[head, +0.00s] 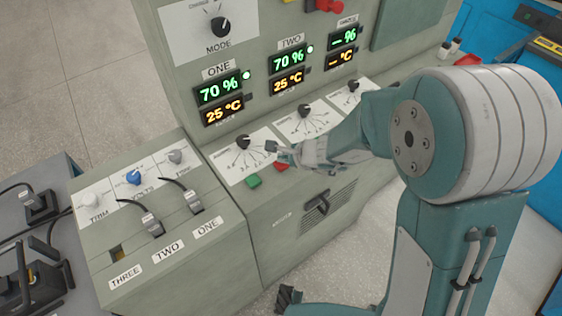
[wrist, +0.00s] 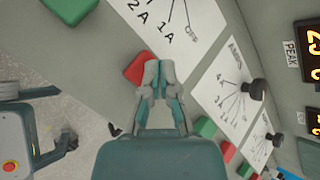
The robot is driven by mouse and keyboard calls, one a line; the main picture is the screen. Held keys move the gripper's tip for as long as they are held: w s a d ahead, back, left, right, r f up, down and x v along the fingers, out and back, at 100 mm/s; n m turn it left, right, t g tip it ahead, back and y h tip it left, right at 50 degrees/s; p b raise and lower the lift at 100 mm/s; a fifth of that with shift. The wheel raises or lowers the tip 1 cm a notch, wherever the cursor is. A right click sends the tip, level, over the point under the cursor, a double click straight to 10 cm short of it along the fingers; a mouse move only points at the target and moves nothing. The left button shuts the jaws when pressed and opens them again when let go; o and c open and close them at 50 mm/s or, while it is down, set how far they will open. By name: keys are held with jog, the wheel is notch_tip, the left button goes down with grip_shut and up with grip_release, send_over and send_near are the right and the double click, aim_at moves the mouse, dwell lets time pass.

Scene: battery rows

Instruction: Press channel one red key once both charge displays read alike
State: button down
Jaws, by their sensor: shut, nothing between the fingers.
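In the head view the channel one charge display (head: 217,90) reads 70 % and the channel two charge display (head: 288,58) also reads 70 %. The channel one red key (head: 281,166) sits on the sloped panel right of a green key (head: 253,181). My gripper (head: 272,148) is shut and empty, just above the panel by the red key. In the wrist view the fingertips (wrist: 158,72) overlap the right edge of the red key (wrist: 137,69). The green key (wrist: 70,9) is at upper left. I cannot tell whether the fingertips touch the red key.
The channel one knob (head: 243,141) stands close to my fingertips, with the channel two knob (head: 305,110) to the right. Another green key (wrist: 206,127) and red key (wrist: 226,152) show in the wrist view. Display three shows dashes.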

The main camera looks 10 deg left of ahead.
jog(key=shift+f, duration=0.4)
dwell(0.8)
jog(key=shift+r, duration=0.85)
jog(key=shift+r, duration=2.5)
jog(key=shift+r, duration=0.1)
jog(key=s+d+r+n+h, duration=0.1)
jog(key=s+d+r+n, duration=0.7)
jog(key=d+r, duration=0.25)
jog(key=s+d+r+n+h, duration=0.1)
jog(key=s+d+n+h, duration=0.2)
jog(key=s+d, duration=0.3)
jog(key=s+d+r+n+t+h, duration=0.1)
jog(key=s+d+r+n+h, duration=0.1)
jog(key=d, duration=0.8)
jog(key=s+n+h, duration=0.1)
jog(key=s+h, duration=0.1)
jog(key=s, duration=0.1)
jog(key=shift+s+d+r+n, duration=0.15)
jog(key=shift+s+d+n, duration=0.05)
jog(key=shift+s+n, duration=0.2)
